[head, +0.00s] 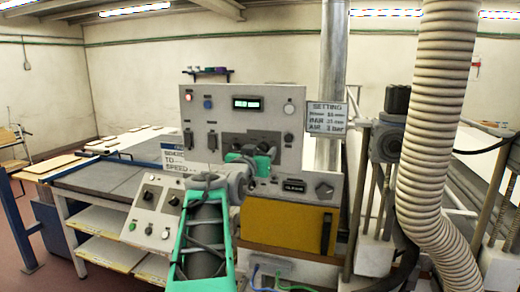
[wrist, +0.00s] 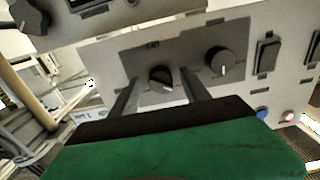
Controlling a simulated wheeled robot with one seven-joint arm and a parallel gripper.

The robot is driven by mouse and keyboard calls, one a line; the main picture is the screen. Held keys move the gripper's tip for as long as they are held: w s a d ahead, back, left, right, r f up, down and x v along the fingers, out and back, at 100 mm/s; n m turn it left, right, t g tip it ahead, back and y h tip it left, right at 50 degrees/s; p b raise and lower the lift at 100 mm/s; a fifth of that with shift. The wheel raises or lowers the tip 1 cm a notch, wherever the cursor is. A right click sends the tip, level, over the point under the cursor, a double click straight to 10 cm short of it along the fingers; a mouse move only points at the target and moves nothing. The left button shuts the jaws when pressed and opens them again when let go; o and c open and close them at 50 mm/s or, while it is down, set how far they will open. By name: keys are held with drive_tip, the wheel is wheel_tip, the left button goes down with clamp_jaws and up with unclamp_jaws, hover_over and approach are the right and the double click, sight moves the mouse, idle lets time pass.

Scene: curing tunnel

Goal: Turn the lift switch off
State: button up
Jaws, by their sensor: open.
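In the wrist view, a grey control panel (wrist: 110,55) fills the upper part; it also shows in the head view (head: 275,120). A small dark rotary switch (wrist: 162,78) with a white mark sits on a darker plate, between the fingers of my gripper (wrist: 160,95) in the picture. The fingers are open; whether they touch it I cannot tell. A round grey knob (wrist: 219,60) with a white pointer is just right of it. No readable label shows which one is the lift switch. In the head view my arm hides the fingertips and this switch.
Two black rocker switches, one of them here (wrist: 266,54), and blue (wrist: 262,112) and red (wrist: 288,116) lamps lie right of the knobs in the wrist view. In the head view a ribbed hose (head: 435,130) stands right, and a yellow box (head: 285,227) is below the panel.

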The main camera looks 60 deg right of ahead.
clamp_jaws()
idle(0.6)
